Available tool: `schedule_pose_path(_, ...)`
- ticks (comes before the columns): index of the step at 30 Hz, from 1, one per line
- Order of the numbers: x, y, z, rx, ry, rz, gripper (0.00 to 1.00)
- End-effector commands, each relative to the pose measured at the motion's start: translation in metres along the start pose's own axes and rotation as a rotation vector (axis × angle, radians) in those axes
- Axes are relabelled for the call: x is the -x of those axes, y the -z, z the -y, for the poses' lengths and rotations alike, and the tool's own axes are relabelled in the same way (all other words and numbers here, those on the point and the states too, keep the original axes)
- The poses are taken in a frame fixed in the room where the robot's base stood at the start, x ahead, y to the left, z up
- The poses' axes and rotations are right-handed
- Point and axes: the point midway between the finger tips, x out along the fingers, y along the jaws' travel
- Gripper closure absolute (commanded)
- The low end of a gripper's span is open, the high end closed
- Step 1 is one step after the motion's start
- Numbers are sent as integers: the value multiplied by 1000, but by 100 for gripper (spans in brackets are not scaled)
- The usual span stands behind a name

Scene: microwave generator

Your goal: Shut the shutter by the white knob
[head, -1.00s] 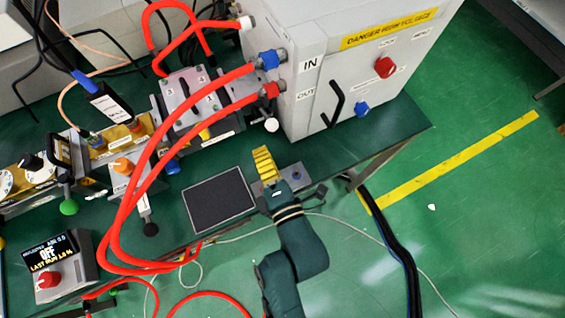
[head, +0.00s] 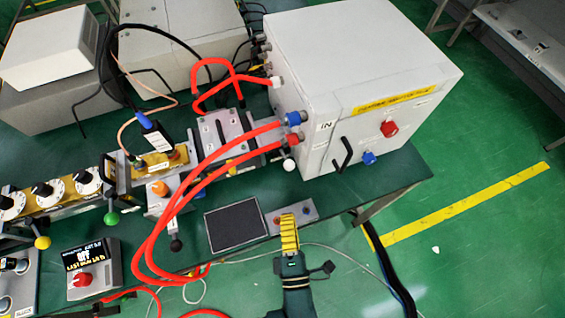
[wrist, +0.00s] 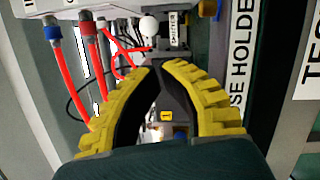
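The white knob (head: 289,165) is a small ball at the front lower left corner of the grey cabinet. In the wrist view the white knob (wrist: 149,25) is just beyond my fingertips, beside a small "SHUTTER" label (wrist: 174,28). The shutter itself is hard to make out. My gripper (head: 289,218) has ribbed yellow fingers and is short of the knob, apart from it. In the wrist view my gripper (wrist: 156,62) has its tips drawn close together with nothing held between them; the fingers bow apart farther back.
The grey cabinet (head: 340,70) stands behind the knob. Red hoses (head: 205,175) loop to its left. A dark pad (head: 235,225) and a small grey plate (head: 300,211) lie near my gripper. A control box (head: 93,268) is at lower left.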

Motion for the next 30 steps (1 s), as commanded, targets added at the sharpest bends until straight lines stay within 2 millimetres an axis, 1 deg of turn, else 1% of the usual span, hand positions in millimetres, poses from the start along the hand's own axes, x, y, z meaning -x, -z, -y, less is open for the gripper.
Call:
schedule_pose_path(1,1,16,-14,5,19,-54,100)
schedule_pose_path(3,0,32,-22,2,18,-97,100)
schedule_pose_path(6,-1,42,-25,-1,13,-123,100)
schedule_pose_path(8,-4,43,-22,-1,13,-125,100)
schedule_pose_path(11,-17,44,-21,-2,9,-121,100)
schedule_pose_path(23,-104,54,-22,-3,8,-120,100)
schedule_pose_path(24,-102,49,-12,-3,11,-115,100)
schedule_pose_path(30,-107,32,-14,-1,9,-117,100)
